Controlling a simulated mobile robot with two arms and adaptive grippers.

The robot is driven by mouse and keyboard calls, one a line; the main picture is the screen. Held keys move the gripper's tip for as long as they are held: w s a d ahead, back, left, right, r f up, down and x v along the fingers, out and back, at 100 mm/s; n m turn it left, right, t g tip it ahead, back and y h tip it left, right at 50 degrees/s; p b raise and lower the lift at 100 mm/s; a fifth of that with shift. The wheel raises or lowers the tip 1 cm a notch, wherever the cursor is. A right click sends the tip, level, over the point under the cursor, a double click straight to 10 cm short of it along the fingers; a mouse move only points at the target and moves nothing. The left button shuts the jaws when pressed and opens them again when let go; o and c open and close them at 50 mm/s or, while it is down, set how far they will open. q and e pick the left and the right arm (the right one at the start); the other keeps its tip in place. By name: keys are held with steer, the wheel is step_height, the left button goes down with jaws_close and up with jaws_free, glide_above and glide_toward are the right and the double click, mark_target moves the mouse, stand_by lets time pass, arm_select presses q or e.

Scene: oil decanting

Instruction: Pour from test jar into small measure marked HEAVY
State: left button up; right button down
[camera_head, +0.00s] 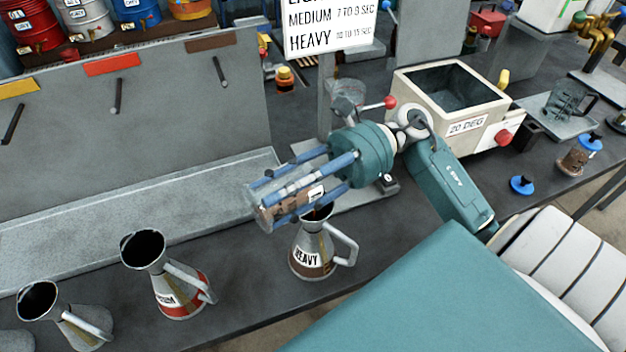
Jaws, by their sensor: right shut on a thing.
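The test jar (268,205) is clear, with brown oil in it. My right gripper (290,193) is shut on it, its blue fingers along the jar's sides. The jar is tipped nearly onto its side, its outer end pointing left and slightly down. The small measure marked HEAVY (312,258) is a grey metal jug with a brown band and a handle on its right. It stands upright on the bench just below the jar and fingers, which partly hide its mouth. I cannot make out an oil stream. My left gripper is not in view.
A red-banded measure (182,297) and another measure (60,315) stand to the left. A grey backboard with pegs (120,130) rises behind. A 20 DEG bath (450,105) stands back right.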

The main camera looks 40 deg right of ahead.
steer(key=shift+d+r+y+b, duration=0.1)
steer(key=shift+y+b, duration=0.3)
steer(key=shift+b, duration=0.35)
